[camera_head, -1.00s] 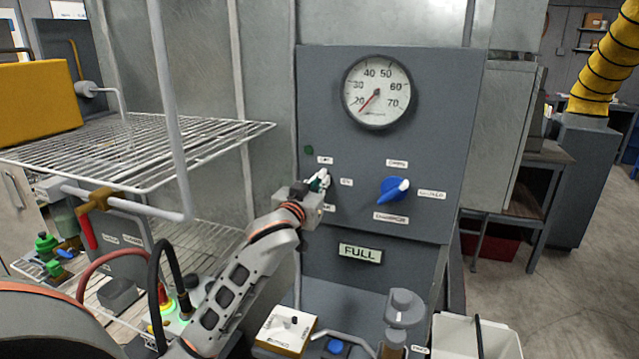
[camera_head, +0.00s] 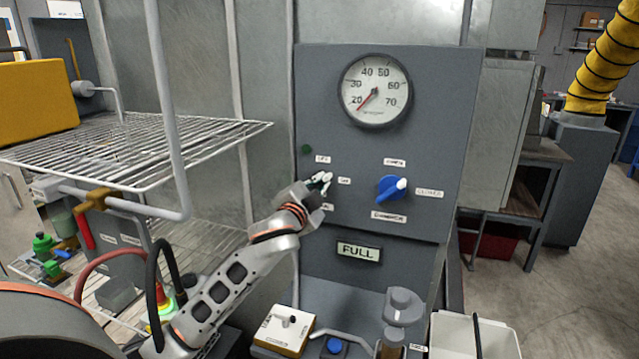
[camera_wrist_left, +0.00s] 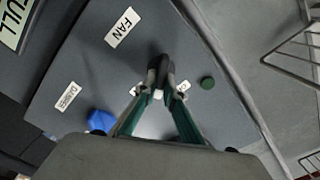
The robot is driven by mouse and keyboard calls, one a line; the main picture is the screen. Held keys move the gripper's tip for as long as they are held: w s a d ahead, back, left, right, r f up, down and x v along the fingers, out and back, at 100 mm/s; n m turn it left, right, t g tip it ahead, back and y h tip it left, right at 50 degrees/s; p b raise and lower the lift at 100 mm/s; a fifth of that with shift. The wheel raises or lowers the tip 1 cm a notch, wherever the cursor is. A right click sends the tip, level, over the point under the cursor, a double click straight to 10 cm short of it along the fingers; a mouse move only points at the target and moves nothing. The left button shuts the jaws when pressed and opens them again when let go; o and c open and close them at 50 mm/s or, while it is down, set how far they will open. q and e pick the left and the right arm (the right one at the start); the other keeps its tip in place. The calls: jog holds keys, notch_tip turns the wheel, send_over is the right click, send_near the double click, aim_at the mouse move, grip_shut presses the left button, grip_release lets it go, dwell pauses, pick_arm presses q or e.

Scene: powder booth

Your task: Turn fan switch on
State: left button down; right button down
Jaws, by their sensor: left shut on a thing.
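The fan switch (camera_wrist_left: 161,64) shows in the left wrist view as a dark knob on the grey panel (camera_wrist_left: 80,65). My left gripper (camera_wrist_left: 160,85) is shut on it, with one finger on each side. A FAN label (camera_wrist_left: 122,27) is beside the knob. In the head view my left gripper (camera_head: 322,181) is at the panel's left part, among small labels, and its fingers hide the switch. The switch's exact pointing direction cannot be told. A dark green round lamp (camera_head: 307,149) is above it and looks unlit. My right gripper is not in view.
A blue damper knob (camera_head: 391,187) is to the right on the panel, below a round gauge (camera_head: 375,91). A FULL sign (camera_head: 358,251) is lower down. A wire rack (camera_head: 140,150) stands at the left, close to my left arm. A white bin (camera_head: 470,335) is at lower right.

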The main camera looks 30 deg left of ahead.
pick_arm(q)
jog(key=m, duration=0.7)
jog(key=shift+f, duration=0.3)
dwell(0.4)
jog(key=c, duration=2.1)
grip_release()
jog(key=shift+c, duration=0.2)
jog(key=shift+s+d, duration=0.1)
jog(key=v, duration=1.1)
jog(key=shift+s, duration=0.4)
